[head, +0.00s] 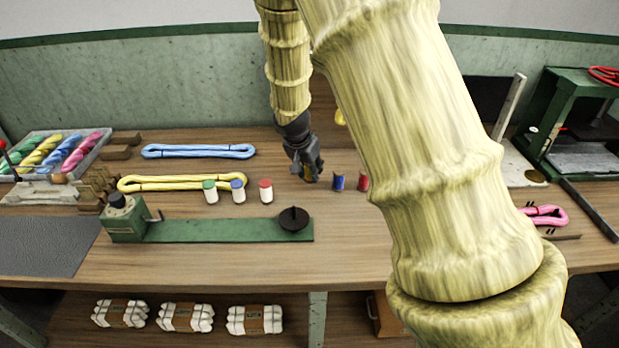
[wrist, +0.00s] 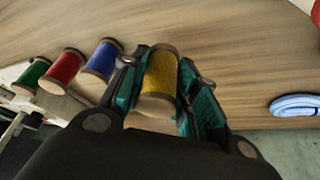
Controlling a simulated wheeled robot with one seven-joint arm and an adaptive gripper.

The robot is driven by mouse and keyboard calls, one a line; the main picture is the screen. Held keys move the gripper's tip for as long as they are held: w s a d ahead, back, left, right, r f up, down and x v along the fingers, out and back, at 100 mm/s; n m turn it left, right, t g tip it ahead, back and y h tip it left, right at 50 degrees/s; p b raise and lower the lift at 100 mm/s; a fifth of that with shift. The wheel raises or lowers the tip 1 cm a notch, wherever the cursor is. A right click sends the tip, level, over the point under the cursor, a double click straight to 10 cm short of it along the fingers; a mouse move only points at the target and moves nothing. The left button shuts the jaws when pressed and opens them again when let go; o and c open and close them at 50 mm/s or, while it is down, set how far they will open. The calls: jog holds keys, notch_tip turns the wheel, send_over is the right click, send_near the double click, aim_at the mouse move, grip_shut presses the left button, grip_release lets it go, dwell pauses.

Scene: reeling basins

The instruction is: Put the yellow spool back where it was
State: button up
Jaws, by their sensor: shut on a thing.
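The yellow spool (wrist: 161,74) is between the two teal-padded fingers of my gripper (wrist: 163,84) in the wrist view, and the gripper is shut on it. In the head view my gripper (head: 308,172) points down low over the workbench, just left of the blue spool (head: 338,182). The fingers mostly hide the yellow spool there. I cannot tell whether it touches the bench. The blue spool (wrist: 102,60), red spool (wrist: 63,70) and green spool (wrist: 32,76) stand in a row beside it in the wrist view.
White cylinders with green, blue and red tops (head: 265,191) stand left of my gripper. A yellow skein (head: 160,183), a blue skein (head: 198,151) and a green winder (head: 215,229) lie further left. My arm hides much of the bench's right side.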

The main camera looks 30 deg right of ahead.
aim_at(310, 178)
jog(key=shift+s+f, duration=0.35)
jog(key=f, duration=0.2)
jog(key=shift+w+f, duration=0.3)
jog(key=shift+f, duration=0.05)
jog(key=shift+s+r, duration=0.15)
jog(key=shift+s, duration=0.1)
jog(key=shift+c, duration=0.4)
jog(key=shift+w, duration=0.1)
jog(key=o, duration=1.1)
jog(key=b+v, duration=0.1)
jog(key=v, duration=1.1)
